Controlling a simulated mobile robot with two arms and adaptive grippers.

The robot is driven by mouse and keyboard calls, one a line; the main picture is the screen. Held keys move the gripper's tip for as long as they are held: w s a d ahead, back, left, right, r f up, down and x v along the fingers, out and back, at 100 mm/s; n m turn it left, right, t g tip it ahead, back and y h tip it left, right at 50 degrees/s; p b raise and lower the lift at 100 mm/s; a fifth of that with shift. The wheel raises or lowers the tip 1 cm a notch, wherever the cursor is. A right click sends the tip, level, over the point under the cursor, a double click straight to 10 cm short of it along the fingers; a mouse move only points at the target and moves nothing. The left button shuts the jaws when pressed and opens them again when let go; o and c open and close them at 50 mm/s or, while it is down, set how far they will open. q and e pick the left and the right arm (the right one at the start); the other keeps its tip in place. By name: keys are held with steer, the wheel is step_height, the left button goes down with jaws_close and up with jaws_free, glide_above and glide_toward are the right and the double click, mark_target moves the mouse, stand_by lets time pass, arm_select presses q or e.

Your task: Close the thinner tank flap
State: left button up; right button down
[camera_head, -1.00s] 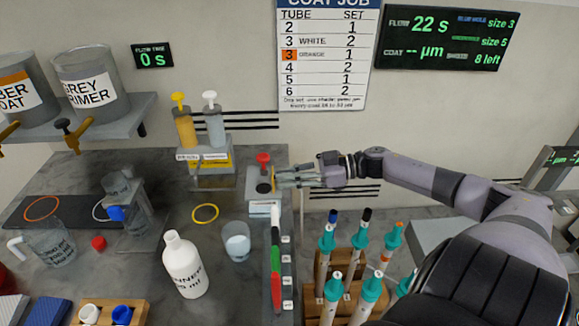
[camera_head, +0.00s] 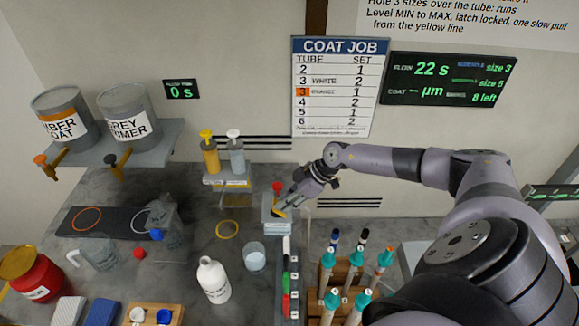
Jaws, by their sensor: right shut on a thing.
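My right gripper (camera_head: 289,204) reaches in from the right. Its fingers slant down and left to the top of a small grey box (camera_head: 275,228) with a red knob (camera_head: 277,187). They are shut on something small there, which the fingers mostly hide. A yellowish edge shows beside the fingertips. I cannot tell which part is the thinner tank flap or how far shut it is. A white thinner bottle (camera_head: 214,282) stands upright on the bench to the front left of the box. My left gripper is not in view.
A clear cup (camera_head: 254,257) stands left of the box. A wooden rack (camera_head: 345,275) of teal-topped rods stands at front right. Yellow and white pump bottles (camera_head: 210,156) stand behind. Two tanks (camera_head: 128,113) sit on the left shelf. A red drum (camera_head: 32,275) is at far left.

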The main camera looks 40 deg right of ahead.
mark_target(274, 204)
steer(key=g+h+p, duration=0.1)
steer(key=p, duration=0.1)
steer(key=w+a+h+p, duration=0.1)
steer(key=p, duration=0.2)
steer(key=shift+a+r+g, duration=0.15)
steer(key=shift+r+g, duration=0.15)
steer(key=shift+g, duration=0.1)
steer(key=shift+w+a+f+g+h+p, duration=0.15)
steer(key=shift+g+h+p, duration=0.15)
steer(key=shift+h+p, duration=0.1)
steer(key=shift+w+a+f+g+h, duration=0.25)
steer(key=shift+f+g+h, duration=0.2)
steer(key=shift+h, duration=0.25)
steer(key=shift+w+a+f+g+h, duration=0.15)
steer(key=shift+a+f+g+h, duration=0.15)
steer(key=shift+g+h, duration=0.4)
arm_select(q)
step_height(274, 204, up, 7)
steer(key=shift+b, duration=0.35)
arm_select(e)
steer(key=shift+w+a+f+g+h, duration=0.1)
steer(key=shift+f+g+h, duration=0.1)
steer(key=shift+g+h, duration=0.35)
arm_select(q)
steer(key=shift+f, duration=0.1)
arm_select(e)
steer(key=c, duration=1.5)
jaws_free()
steer(key=shift+o, duration=0.2)
